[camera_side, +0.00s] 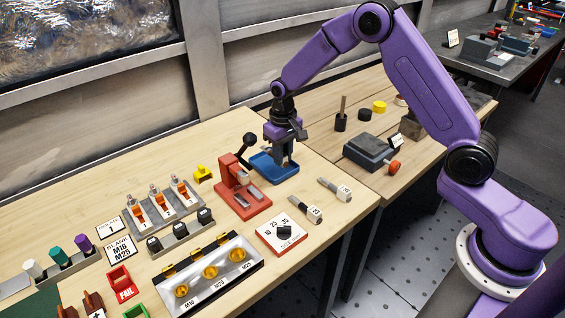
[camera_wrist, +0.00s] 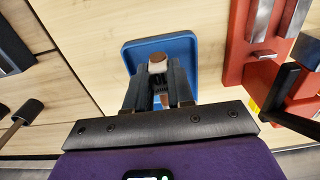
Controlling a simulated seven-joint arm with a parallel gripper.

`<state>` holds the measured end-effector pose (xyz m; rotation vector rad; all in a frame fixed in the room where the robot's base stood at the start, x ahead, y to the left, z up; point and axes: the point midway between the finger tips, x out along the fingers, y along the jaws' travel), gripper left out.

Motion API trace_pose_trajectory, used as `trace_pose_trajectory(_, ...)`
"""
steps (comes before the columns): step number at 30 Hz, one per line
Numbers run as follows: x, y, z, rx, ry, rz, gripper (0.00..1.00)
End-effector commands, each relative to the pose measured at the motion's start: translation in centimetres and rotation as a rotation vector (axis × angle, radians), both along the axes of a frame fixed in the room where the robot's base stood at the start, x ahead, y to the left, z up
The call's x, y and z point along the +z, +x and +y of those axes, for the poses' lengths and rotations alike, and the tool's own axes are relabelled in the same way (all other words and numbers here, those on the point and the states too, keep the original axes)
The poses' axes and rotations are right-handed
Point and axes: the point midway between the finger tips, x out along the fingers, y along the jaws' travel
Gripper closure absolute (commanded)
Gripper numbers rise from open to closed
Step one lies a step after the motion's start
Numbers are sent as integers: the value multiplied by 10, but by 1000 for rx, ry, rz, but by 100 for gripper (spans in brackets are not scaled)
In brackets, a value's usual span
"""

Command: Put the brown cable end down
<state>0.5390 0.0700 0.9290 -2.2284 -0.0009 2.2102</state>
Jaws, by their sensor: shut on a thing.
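My gripper (camera_side: 285,163) points down over the blue tray (camera_side: 261,168) in the side view. In the wrist view its fingers (camera_wrist: 159,84) are shut on a small piece with a brown and pale end, which appears to be the brown cable end (camera_wrist: 157,66). This end shows just past the fingertips, over the blue tray (camera_wrist: 184,50). The fingers hide most of the piece. I cannot tell whether it touches the tray floor.
A red press (camera_side: 240,190) with a black-knobbed lever stands close to the tray's left. Two tagged pieces (camera_side: 335,189) lie on the wood in front. A grey block fixture (camera_side: 370,152) stands to the right. Bare table lies behind the tray.

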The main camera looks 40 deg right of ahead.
Motion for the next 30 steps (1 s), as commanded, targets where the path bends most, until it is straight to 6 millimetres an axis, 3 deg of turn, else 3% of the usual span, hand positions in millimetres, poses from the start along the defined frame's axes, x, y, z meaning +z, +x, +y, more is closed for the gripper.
trace_pose_trajectory(7,-30,1,0,-1,0,2,100)
trace_pose_trajectory(20,-35,1,0,0,0,1,100)
trace_pose_trajectory(21,-35,1,0,-1,0,1,71)
trace_pose_trajectory(23,-35,1,0,-1,0,0,52)
trace_pose_trajectory(30,-35,1,0,0,0,1,52)
